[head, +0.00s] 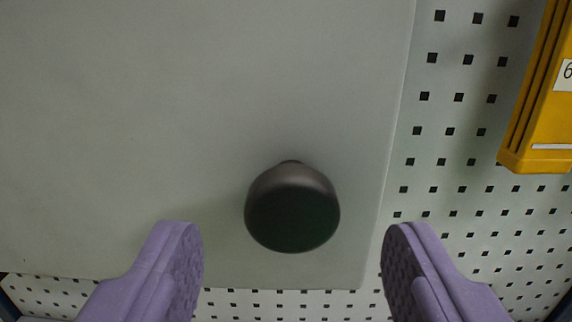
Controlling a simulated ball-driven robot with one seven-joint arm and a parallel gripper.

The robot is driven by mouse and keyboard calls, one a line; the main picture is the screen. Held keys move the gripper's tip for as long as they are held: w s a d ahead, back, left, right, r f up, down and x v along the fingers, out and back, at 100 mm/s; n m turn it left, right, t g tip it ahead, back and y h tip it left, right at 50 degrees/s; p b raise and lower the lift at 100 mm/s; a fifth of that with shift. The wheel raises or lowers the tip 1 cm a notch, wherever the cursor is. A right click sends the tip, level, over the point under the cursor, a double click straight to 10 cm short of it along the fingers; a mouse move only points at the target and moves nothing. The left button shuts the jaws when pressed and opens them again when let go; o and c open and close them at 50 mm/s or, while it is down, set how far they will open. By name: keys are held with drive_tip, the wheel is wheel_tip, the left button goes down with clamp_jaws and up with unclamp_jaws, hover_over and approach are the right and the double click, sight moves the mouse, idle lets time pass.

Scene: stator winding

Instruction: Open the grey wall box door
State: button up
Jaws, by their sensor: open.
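The grey wall box door (130,120) fills the left and middle of the head view as a flat panel. Its right edge and bottom edge show against the wall behind. A dark round knob (292,212) stands out from the door near its lower right corner. My gripper (293,260) shows as two purple fingers at the bottom, spread wide. The knob lies between the fingers in the picture, a little above their tips, and neither finger touches it. The door's hinge side is out of view.
A white perforated panel (440,160) with square holes lies behind the door, to the right and below. A yellow box (528,135) with a label reading 6 hangs at the upper right. Dark blue edges show at both lower corners.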

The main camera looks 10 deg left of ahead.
sight(268, 127)
drive_tip(key=shift+w+a+r+p, duration=0.1)
drive_tip(key=shift+w+a+p, duration=0.05)
drive_tip(key=shift+w, duration=0.5)
drive_tip(key=shift+w+a+p, duration=0.15)
drive_tip(key=shift+w, duration=0.45)
clamp_jaws()
drive_tip(key=shift+s, duration=0.1)
